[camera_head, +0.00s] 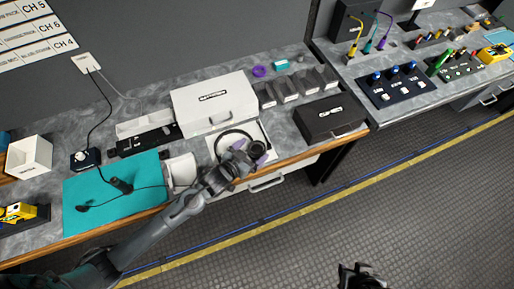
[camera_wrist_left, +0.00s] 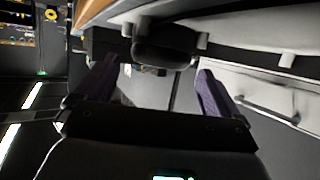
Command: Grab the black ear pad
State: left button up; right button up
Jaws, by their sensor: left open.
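A black headband (camera_head: 222,134) lies in an arc on a white tray (camera_head: 211,143) near the table's front edge. A dark rounded pad (camera_head: 257,149) shows at its right end, partly hidden by my left gripper (camera_head: 251,157). In the left wrist view, a black rounded pad (camera_wrist_left: 165,42) sits ahead of the purple fingertips, roughly between them. The left gripper (camera_wrist_left: 155,82) is open, with nothing clearly held. Whether a finger touches the pad cannot be told. My right gripper (camera_head: 361,276) is low in the head view, over the floor, away from the table; its jaws are unclear.
A white box (camera_head: 214,101) stands behind the tray and a black case (camera_head: 331,121) to its right. Several grey blocks (camera_head: 287,89) stand behind the case. A teal mat (camera_head: 140,172) with a small microphone lies left. A drawer handle (camera_head: 267,184) is below the table edge.

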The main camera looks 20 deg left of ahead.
aim_at(261, 143)
pick_arm(q)
jog(key=shift+x, duration=1.2)
jog(key=shift+c, duration=0.3)
jog(key=c, duration=0.9)
jog(key=shift+c, duration=0.3)
jog(key=shift+r, duration=0.1)
